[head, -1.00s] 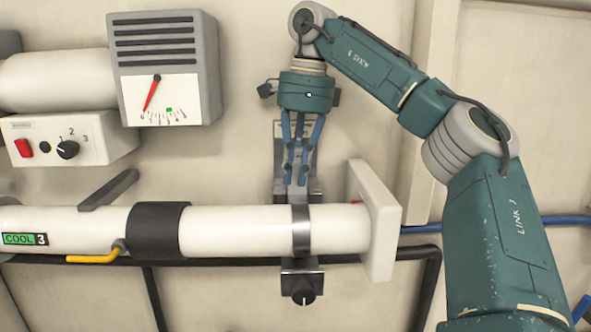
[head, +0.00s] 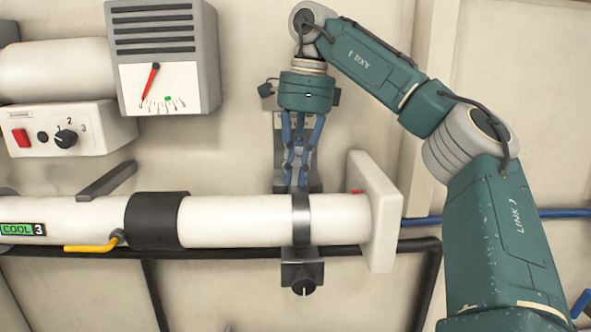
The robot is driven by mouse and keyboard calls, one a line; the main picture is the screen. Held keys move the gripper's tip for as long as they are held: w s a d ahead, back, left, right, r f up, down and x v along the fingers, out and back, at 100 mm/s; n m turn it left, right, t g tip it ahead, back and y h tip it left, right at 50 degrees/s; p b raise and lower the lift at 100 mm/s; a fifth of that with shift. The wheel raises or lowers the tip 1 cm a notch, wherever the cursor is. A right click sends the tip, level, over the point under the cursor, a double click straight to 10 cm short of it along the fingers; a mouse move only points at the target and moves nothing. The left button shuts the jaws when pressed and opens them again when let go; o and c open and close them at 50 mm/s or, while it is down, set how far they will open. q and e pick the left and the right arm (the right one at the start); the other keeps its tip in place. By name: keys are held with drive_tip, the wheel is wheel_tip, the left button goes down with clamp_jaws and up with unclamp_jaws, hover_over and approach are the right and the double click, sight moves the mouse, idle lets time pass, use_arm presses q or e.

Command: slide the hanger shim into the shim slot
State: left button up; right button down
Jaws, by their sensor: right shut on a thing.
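My right gripper (head: 296,178) points down from above, its blue fingers close together just above the white tube (head: 230,220). It is shut on the hanger shim, a thin grey piece mostly hidden between the fingers. The fingertips are in front of the grey hanger bracket (head: 280,150) on the wall, just above the metal strap (head: 301,220) around the tube. The shim slot cannot be made out; the fingers cover that part of the bracket. I cannot tell whether the shim touches the bracket. My left gripper is not in view.
A white end flange (head: 376,212) stands close right of the strap. A black sleeve (head: 157,220) wraps the tube at left. A knobbed clamp block (head: 302,275) hangs below. A gauge box (head: 163,60) and switch panel (head: 70,130) are at upper left.

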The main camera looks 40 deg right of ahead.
drive_tip(key=c, duration=1.7)
unclamp_jaws()
drive_tip(key=shift+o, duration=0.2)
drive_tip(key=r, duration=0.6)
drive_tip(key=shift+s+d+r, duration=0.2)
drive_tip(key=shift+s+r, duration=0.05)
drive_tip(key=shift+s, duration=0.1)
drive_tip(key=shift+d+r, duration=0.1)
drive_tip(key=shift+r, duration=0.4)
drive_tip(key=shift+f, duration=0.1)
